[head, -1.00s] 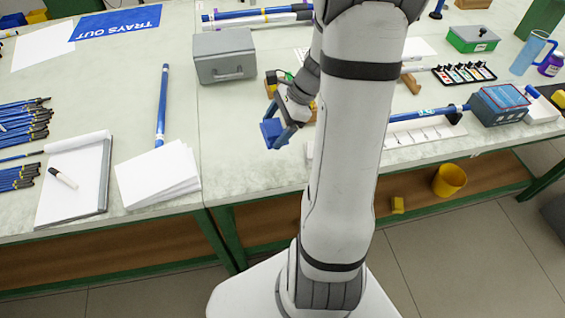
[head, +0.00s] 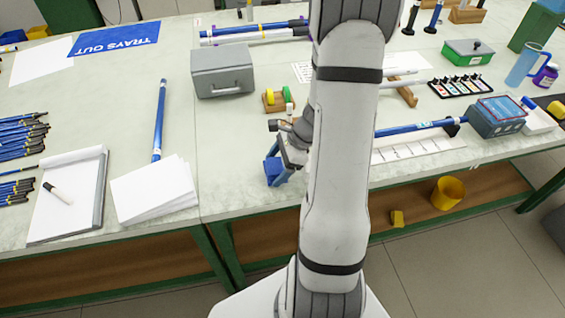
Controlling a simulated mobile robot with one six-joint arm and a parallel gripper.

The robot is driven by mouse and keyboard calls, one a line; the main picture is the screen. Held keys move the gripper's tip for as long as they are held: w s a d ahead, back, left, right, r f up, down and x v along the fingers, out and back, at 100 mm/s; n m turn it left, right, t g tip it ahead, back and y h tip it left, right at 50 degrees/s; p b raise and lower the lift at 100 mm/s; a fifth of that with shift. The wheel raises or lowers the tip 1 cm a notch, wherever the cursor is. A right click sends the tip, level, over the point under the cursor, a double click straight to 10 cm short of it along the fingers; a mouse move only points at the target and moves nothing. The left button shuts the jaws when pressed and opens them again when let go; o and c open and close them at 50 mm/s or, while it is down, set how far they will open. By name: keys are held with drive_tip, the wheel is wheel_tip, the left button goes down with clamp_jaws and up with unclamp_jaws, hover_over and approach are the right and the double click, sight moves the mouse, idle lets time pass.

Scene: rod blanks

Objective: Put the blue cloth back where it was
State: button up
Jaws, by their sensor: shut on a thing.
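The blue cloth (head: 272,172) is a small folded blue piece in the head view, near the front edge of the table, left of my arm. My gripper (head: 281,177) is shut on it. Part of the cloth is hidden by the fingers. I cannot tell whether the cloth touches the table top or hangs just above it.
A grey box (head: 222,72) and a small wooden stand with yellow and green rolls (head: 277,100) are behind the gripper. A long blue rod (head: 159,120) and white sheets (head: 155,190) lie to the left. My arm hides part of the table. Bare table surrounds the cloth's left side.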

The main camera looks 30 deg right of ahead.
drive_tip(key=shift+f, duration=0.2)
drive_tip(key=o, duration=0.9)
drive_tip(key=shift+r, duration=0.1)
drive_tip(key=shift+o, duration=0.2)
